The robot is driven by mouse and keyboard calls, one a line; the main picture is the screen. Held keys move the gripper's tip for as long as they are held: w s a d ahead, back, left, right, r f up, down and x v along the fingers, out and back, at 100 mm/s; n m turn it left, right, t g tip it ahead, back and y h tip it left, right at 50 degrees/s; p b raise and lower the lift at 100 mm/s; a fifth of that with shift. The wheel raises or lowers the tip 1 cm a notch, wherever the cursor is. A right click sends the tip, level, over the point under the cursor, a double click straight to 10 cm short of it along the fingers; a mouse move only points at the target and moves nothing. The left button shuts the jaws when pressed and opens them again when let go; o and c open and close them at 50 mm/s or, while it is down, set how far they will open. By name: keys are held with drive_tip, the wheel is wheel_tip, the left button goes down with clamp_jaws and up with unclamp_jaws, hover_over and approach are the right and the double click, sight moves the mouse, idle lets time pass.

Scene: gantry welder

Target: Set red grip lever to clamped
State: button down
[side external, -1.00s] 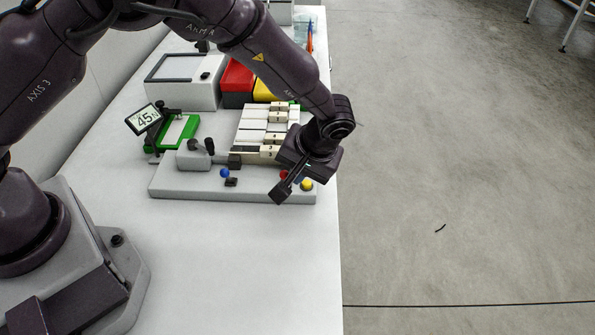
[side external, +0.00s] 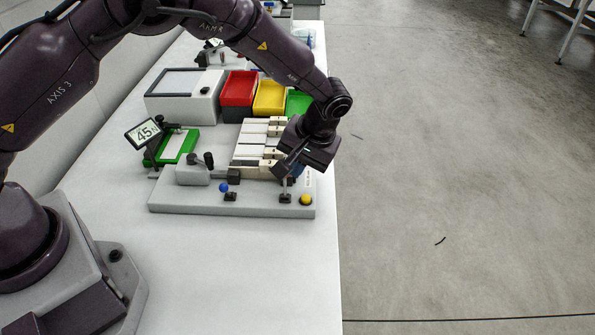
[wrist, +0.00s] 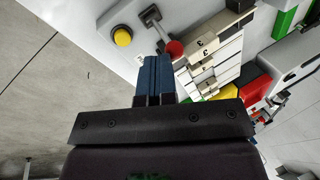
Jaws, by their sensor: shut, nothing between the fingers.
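The red grip lever (wrist: 174,49) shows in the wrist view as a red ball on a short metal stem rising from a dark base. In the side view its stem (side external: 286,186) and dark base show near the front right of the grey fixture plate (side external: 190,202); its red ball is hidden behind my gripper. My gripper (wrist: 157,60) is shut and empty. In the wrist view its blue fingertips are beside the red ball, just left of and below it. I cannot tell whether they touch. In the side view my gripper (side external: 284,170) is over the lever.
A yellow button (side external: 306,199) is right of the lever, and a blue-knobbed lever (side external: 224,187) is to the left. Numbered pale blocks (side external: 255,140) stand behind. Red (side external: 238,90), yellow (side external: 269,97) and green bins are farther back. A display reading 45 (side external: 145,132) stands at left.

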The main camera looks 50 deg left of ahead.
drive_tip(key=shift+w+a+f, duration=0.1)
drive_tip(key=shift+w+a, duration=0.2)
drive_tip(key=shift+r, duration=0.8)
drive_tip(key=shift+d, duration=0.1)
drive_tip(key=w+r, duration=0.8)
drive_tip(key=shift+d+r, duration=0.35)
drive_tip(key=shift+d, duration=0.05)
